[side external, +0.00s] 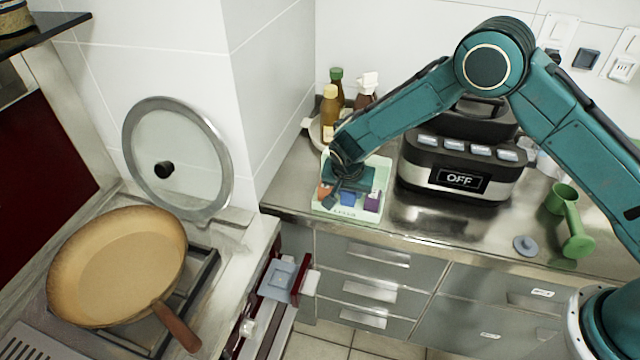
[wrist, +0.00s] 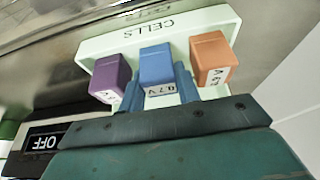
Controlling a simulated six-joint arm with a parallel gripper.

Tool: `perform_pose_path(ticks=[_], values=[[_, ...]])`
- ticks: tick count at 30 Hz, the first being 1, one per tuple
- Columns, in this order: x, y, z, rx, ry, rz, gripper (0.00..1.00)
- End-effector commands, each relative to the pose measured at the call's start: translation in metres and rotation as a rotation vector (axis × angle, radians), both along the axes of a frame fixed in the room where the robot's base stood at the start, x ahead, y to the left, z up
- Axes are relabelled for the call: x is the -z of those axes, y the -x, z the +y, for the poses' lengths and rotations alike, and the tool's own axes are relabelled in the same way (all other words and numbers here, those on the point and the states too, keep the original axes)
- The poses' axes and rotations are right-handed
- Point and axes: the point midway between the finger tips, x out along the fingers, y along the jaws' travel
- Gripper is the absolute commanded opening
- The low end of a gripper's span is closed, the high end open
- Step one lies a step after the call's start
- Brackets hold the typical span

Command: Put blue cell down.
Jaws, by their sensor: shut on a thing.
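The blue cell (side external: 347,198) is at the pale green cell tray (side external: 343,212), marked CELLS, on the steel counter. My gripper (side external: 348,186) reaches down over the tray and is shut on the blue cell. In the wrist view, the blue cell (wrist: 156,64) stands between my two blue fingers, its lower label partly showing. A purple cell (wrist: 110,76) and an orange cell (wrist: 211,58) stand on either side of it in the tray (wrist: 90,48). I cannot tell whether the blue cell rests on the tray floor or is held slightly above it.
A black appliance (side external: 462,165) reading OFF stands right of the tray. Bottles (side external: 330,108) stand behind it. A green dumbbell-shaped thing (side external: 573,225) and a grey-blue disc (side external: 525,246) lie at the right. A pan (side external: 120,265) sits on the hob at left; a drawer (side external: 283,280) is open.

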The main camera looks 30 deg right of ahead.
Motion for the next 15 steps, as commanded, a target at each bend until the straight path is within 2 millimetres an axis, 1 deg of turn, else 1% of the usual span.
perform_pose_path(ticks=[2,3,4,15], values=[[0.0018,-0.0002,0.0001,0.000,0.000,0.000,0.05],[0.0018,-0.0001,0.0001,0.000,0.000,0.000,0.38],[0.0017,0.0000,0.0001,0.000,0.000,0.000,0.42],[0.0001,0.0000,0.0001,0.000,0.000,0.000,0.42]])
